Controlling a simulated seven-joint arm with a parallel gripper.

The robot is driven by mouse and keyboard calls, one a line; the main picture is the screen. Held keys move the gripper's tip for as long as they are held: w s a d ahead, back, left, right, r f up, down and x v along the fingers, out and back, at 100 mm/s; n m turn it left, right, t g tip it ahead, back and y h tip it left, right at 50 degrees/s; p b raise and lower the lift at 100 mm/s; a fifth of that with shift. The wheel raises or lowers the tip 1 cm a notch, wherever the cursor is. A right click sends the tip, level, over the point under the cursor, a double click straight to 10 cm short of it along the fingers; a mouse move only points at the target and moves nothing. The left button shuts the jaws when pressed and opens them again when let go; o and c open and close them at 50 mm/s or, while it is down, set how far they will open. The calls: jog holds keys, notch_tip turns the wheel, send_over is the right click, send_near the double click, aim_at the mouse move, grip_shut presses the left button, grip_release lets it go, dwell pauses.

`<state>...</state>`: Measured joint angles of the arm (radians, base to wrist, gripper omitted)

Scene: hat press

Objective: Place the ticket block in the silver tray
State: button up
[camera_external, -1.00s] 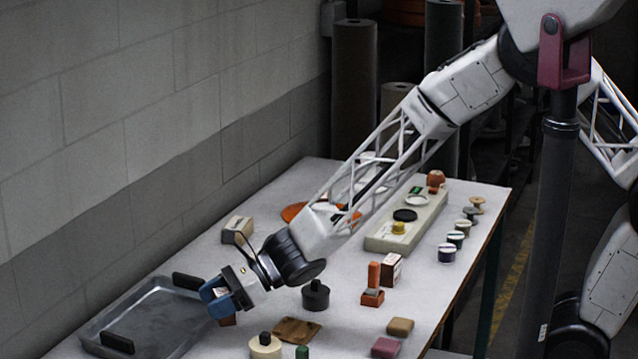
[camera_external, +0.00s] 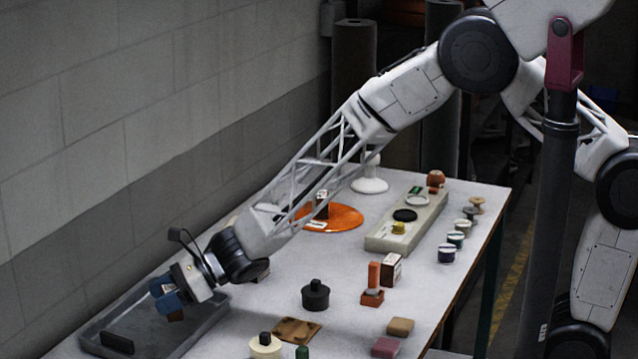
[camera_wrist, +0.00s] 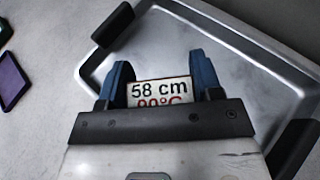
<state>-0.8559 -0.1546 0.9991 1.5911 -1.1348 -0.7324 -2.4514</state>
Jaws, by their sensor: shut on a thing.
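My gripper (camera_external: 168,298) is shut on the ticket block (camera_external: 176,316), a small block whose brown side shows below the blue fingers. In the wrist view the ticket block (camera_wrist: 160,91) shows a white face reading "58 cm" over red print, between the two blue fingers of my gripper (camera_wrist: 163,88). The silver tray (camera_external: 160,340) is a shallow metal tray with black handles at the front left of the table. The wrist view shows the tray (camera_wrist: 225,60) behind the block. The arm hides part of the tray's far end.
A cream round tin (camera_external: 265,347), a brown wooden piece (camera_external: 297,330) and a black round weight (camera_external: 315,296) stand right of the tray. An orange disc (camera_external: 335,217) lies farther back. The wall runs along the left. The tray's visible floor is bare.

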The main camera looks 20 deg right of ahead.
jog(key=shift+w+a+f, duration=0.1)
jog(key=shift+w+a, duration=0.55)
jog(key=shift+a, duration=0.3)
jog(key=shift+w+a+f, duration=0.1)
jog(key=shift+w+a, duration=0.5)
jog(key=shift+a, duration=0.3)
jog(key=shift+f, duration=1.8)
jog(key=shift+f, duration=0.15)
jog(key=o, duration=0.9)
jog(key=shift+o, duration=0.2)
jog(key=shift+r, duration=0.2)
jog(key=shift+v, duration=6)
jog(key=shift+f, duration=0.1)
